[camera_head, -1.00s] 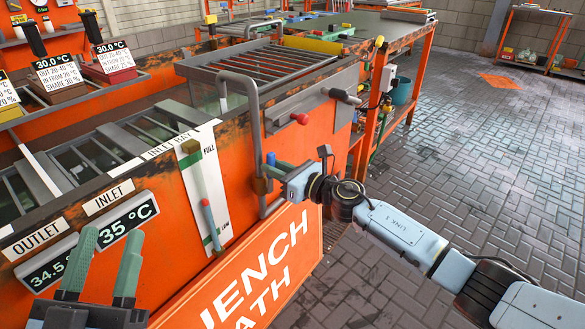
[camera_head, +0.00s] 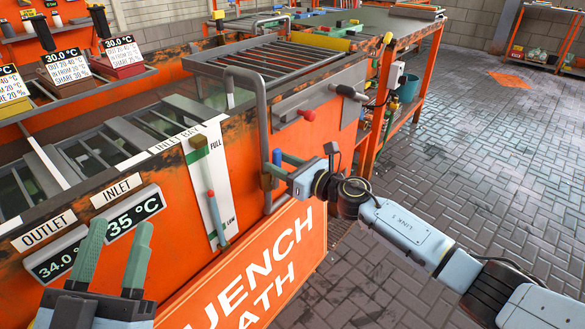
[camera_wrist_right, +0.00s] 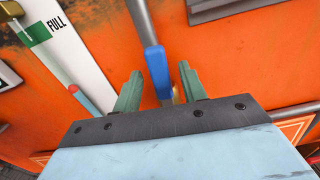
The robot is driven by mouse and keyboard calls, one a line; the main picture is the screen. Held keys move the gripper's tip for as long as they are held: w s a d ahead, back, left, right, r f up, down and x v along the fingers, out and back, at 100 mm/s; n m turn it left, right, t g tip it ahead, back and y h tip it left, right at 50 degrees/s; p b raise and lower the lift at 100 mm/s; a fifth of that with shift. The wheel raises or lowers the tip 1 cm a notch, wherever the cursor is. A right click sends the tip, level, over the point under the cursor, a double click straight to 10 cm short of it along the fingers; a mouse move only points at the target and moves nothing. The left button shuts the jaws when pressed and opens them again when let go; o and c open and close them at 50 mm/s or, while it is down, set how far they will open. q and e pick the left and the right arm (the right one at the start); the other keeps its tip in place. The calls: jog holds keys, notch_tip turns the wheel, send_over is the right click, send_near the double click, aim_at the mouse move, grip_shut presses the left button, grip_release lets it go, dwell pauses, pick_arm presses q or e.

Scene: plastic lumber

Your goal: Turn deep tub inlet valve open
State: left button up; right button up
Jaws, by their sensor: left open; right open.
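A blue valve lever (camera_head: 277,157) stands upright beside a grey bent pipe (camera_head: 262,110) on the front of the orange quench bath. A brass valve body (camera_head: 268,181) sits below it, partly hidden. No label on this valve is readable. My right gripper (camera_head: 287,164) is at the lever, coming from the right. In the right wrist view the blue lever (camera_wrist_right: 158,72) lies between its open green fingers (camera_wrist_right: 160,88), with gaps on both sides; no grip shows. My left gripper (camera_head: 121,230) is open and empty at the lower left, before the temperature displays.
A level gauge (camera_head: 207,190) marked FULL and LOW is left of the valve. A red-knobbed handle (camera_head: 307,115) and a black-knobbed one (camera_head: 347,91) stick out to the right. An outlet display (camera_head: 58,257) reads 34.0 °C. The brick floor (camera_head: 470,160) at right is clear.

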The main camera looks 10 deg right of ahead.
jog(key=shift+s+d, duration=0.3)
pick_arm(q)
notch_tip(320, 180, down, 8)
jog(key=w+a+g+y+p, duration=0.1)
jog(key=g+y+p, duration=0.1)
jog(key=g, duration=0.3)
jog(key=shift+w+g, duration=0.3)
jog(key=shift+g, duration=0.1)
pick_arm(e)
jog(key=v, duration=1.2)
jog(key=shift+s, duration=0.2)
pick_arm(q)
jog(key=shift+f, duration=0.1)
